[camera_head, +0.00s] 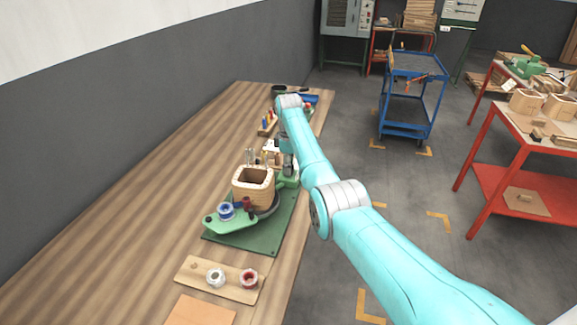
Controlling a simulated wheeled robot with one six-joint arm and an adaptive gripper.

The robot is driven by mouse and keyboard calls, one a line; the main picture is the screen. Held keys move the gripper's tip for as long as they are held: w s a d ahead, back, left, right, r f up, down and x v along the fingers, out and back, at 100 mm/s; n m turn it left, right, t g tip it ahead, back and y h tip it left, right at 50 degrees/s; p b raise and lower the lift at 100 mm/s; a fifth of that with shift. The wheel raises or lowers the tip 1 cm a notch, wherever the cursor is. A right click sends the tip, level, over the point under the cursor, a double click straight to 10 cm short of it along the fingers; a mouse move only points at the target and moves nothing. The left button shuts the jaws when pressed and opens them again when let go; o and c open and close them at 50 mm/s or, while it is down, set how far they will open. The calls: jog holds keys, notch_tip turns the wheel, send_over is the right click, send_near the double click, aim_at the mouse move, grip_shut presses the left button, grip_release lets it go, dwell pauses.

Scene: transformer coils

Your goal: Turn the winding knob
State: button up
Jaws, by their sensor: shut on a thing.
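A green winding fixture (232,222) stands on a dark green mat (228,250) on the wooden bench. A square hollow wooden coil former (251,196) sits upright on it. My gripper (288,168) points down at the fixture's far right side, just behind the former. It is shut on the winding knob there. The knob and the fingertips are too small and covered to show clearly.
A wooden board (231,285) with a white spool and a red spool lies nearer on the bench. Small tools and a rack (267,124) are at the far end. The bench's left side is clear. A blue cart (410,95) and red tables (510,145) stand on the right.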

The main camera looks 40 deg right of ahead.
jog(key=n, duration=0.4)
jog(key=shift+n, duration=0.3)
dwell(0.4)
jog(key=o, duration=1.1)
jog(key=shift+r, duration=0.1)
notch_tip(320, 180, up, 12)
jog(key=shift+f, duration=0.1)
